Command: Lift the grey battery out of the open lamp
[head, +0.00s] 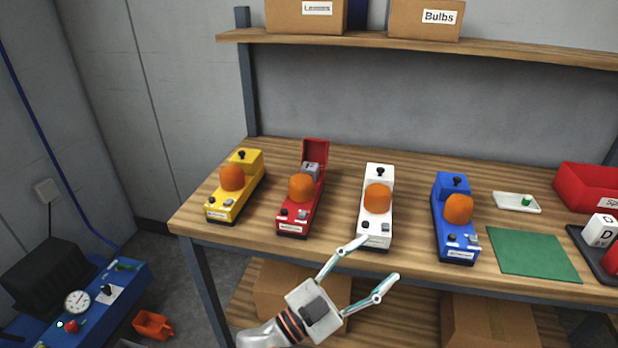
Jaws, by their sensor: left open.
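Several lamps with orange domes stand in a row on the wooden bench. The red lamp (284,221) is the open one: its red lid (316,150) stands up at the back. The grey battery (310,169) sits in the open compartment behind the dome, its top showing. My left gripper (380,258) is open and empty, in front of the bench's front edge. Its fingers point toward the white lamp (378,176), to the right of the red lamp. My right gripper is not in view.
A yellow lamp (246,165) stands left of the red one, a blue lamp (452,238) further right. A green mat (532,254), a white tray (516,203) and a red bin (588,188) lie at the right. A shelf (400,45) with boxes hangs above.

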